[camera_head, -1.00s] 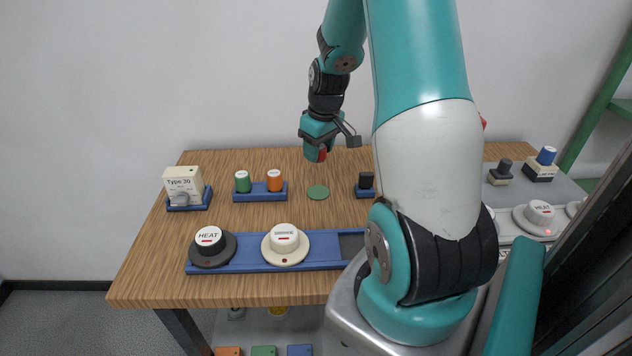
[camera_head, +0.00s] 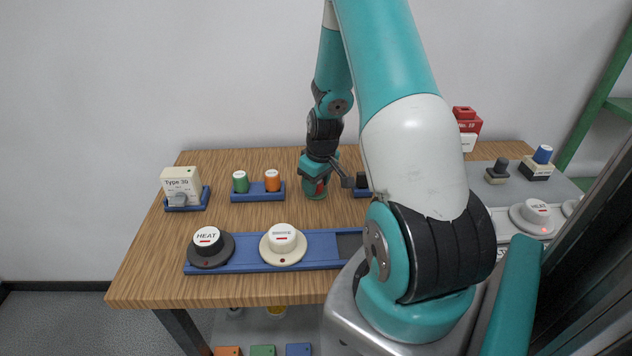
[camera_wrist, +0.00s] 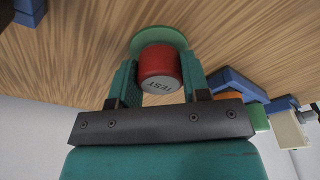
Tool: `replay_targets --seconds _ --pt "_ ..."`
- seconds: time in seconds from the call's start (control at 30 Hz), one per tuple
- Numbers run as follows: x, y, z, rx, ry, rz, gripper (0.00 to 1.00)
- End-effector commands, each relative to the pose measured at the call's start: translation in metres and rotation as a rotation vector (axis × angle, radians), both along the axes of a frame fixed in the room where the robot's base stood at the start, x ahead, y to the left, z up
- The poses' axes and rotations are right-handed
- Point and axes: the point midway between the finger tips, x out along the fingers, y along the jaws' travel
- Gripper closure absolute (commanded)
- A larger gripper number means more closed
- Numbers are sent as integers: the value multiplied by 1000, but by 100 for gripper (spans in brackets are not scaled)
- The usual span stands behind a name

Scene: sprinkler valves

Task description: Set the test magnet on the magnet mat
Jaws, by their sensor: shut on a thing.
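The test magnet (camera_wrist: 158,66) is a red cylinder with a grey top marked TEST. My gripper (camera_wrist: 160,82) is shut on it, one finger on each side. In the wrist view the magnet is over the green round magnet mat (camera_wrist: 158,38), whose rim shows behind it; I cannot tell whether it touches the mat. In the head view my gripper (camera_head: 317,186) is low over the table at the mat's place. It hides most of the mat and the magnet there.
A blue holder with a green and an orange cap (camera_head: 272,181) stands just left of my gripper. A dark block in a blue holder (camera_head: 361,182) is close on the right. The blue rail with the HEAT and SMOKE detectors (camera_head: 283,244) lies in front.

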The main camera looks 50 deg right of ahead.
Motion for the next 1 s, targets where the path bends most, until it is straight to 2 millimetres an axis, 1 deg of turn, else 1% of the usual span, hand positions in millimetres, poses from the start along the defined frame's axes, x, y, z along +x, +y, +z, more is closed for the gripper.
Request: replay_targets --seconds 0.03,0.13,0.37,0.53,0.67,0.9,1.0 --pt "0 0 -2 0 0 0 55" --pt "0 0 -1 0 0 0 32" --pt "0 0 -1 0 0 0 31" --pt "-1 0 8 -1 -2 0 31" --pt "-4 0 30 -3 -4 0 31" --pt "-12 0 83 -3 -5 0 31" --pt "-15 1 100 -2 -3 0 31"
